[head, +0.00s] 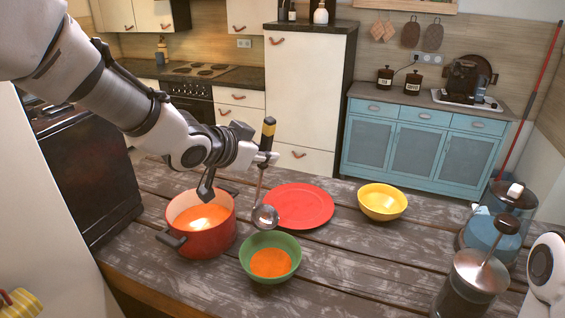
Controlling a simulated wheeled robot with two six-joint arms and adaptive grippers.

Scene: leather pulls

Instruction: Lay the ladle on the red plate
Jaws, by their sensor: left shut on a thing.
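The ladle (265,216) has a metal bowl and shaft and a handle with a black and yellow end. My left gripper (262,158) is shut on the ladle's handle and holds it upright, bowl down. The ladle's bowl shows in front of the left edge of the red plate (304,206), above the far rim of the green bowl; I cannot tell its exact height. The red plate lies flat and empty on the wooden table. My right gripper is not in view; a white part of my arm shows at the lower right edge.
A red pot (203,240) with orange soup stands left of the plate. A green bowl (270,240) with orange soup is in front of it. A yellow bowl (383,201) stands to the right. A French press (468,285) and a blue-filled jug (490,235) stand at the table's right end.

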